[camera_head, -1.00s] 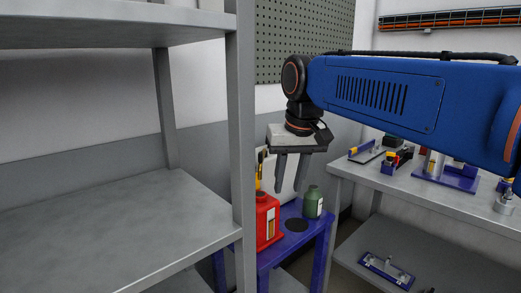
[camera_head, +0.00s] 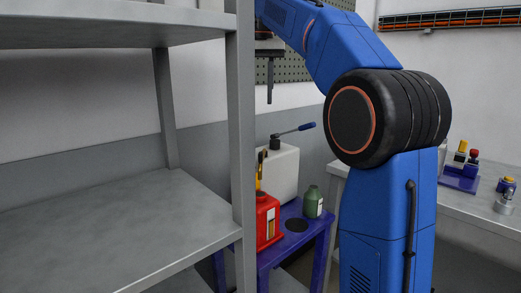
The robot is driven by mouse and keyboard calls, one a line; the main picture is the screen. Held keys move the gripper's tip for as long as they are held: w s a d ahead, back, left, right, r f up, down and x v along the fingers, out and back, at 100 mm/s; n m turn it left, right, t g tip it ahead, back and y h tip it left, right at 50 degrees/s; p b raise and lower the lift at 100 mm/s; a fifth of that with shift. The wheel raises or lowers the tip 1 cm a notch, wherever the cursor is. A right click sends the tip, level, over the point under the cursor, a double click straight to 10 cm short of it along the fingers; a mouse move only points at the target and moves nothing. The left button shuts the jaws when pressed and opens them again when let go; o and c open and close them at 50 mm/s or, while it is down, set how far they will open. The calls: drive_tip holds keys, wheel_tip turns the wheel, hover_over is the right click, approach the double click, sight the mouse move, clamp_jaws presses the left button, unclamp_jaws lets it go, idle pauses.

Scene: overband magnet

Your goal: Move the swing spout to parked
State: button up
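A white box-shaped unit (camera_head: 281,172) stands on the blue stand behind the red can. A thin arm with a blue grip (camera_head: 306,127) sticks out from its top, pointing right and slightly up; it looks like the swing spout, though no label shows. My gripper (camera_head: 269,98) hangs fingers-down above and a little left of this arm, well apart from it, in front of the pegboard. The shelf post partly covers my gripper. Only one finger shows clearly, so its opening is not readable. Nothing is seen held.
A red can (camera_head: 267,219) and a green bottle (camera_head: 313,203) stand close by on the blue stand (camera_head: 295,238). A grey shelf post (camera_head: 241,150) rises at near left. A workbench (camera_head: 465,209) with small fixtures is at right. My arm hides much of the middle.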

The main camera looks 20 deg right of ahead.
sight(262, 154)
drive_tip(key=shift+w, duration=0.15)
wheel_tip(262, 154, down, 17)
drive_tip(key=shift+f, duration=0.1)
idle(0.6)
clamp_jaws()
